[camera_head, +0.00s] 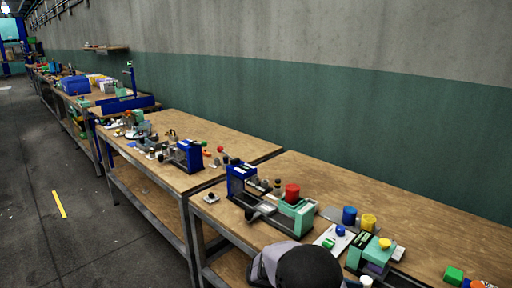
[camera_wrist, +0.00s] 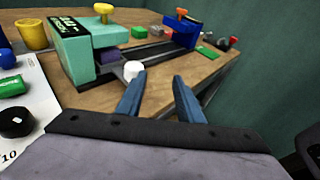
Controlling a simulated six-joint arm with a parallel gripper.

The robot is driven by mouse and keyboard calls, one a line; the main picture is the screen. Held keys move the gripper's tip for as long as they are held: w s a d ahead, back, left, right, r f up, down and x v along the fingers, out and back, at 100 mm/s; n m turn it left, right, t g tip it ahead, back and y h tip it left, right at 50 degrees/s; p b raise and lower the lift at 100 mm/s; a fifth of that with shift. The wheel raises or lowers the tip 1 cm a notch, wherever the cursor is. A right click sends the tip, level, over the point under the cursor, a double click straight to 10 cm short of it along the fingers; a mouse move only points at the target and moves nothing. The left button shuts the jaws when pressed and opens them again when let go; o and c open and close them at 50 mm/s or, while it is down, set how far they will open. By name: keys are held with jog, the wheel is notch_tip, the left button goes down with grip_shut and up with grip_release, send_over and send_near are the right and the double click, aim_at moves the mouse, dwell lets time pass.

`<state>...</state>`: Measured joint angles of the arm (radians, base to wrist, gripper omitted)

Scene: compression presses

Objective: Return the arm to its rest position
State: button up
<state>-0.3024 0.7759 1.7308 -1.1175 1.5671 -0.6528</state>
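My gripper (camera_wrist: 158,86) shows in the wrist view as two blue fingers, spread apart with nothing between them. A white ball knob (camera_wrist: 133,70) lies just beyond the left fingertip; I cannot tell whether they touch. The knob belongs to a press with a teal body (camera_wrist: 75,55), a yellow top knob and a dark rail. The same teal press (camera_head: 370,250) is at the lower right in the head view. My arm (camera_head: 305,265) shows as a grey and dark rounded part at the bottom edge there. My fingers cannot be made out in that view.
Another press (camera_head: 242,185) with a blue end and a red-topped teal end stands on the near bench (camera_head: 440,215). Small cylinders, including a blue one (camera_head: 349,215) and a yellow one (camera_head: 368,222), stand nearby. A green wall (camera_head: 380,110) runs behind the benches.

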jog(key=s+a+r+m+y+p, duration=0.4)
jog(key=s+a+m+y+p, duration=0.1)
jog(key=s+m, duration=0.4)
jog(key=s+a+r+m+t+y+p, duration=0.1)
jog(key=s+a+r+m+y+p, duration=0.4)
jog(key=s+m+y+p, duration=0.3)
jog(key=shift+s+a+m+y, duration=0.5)
jog(key=shift+s+y, duration=0.2)
jog(key=shift+y, duration=0.3)
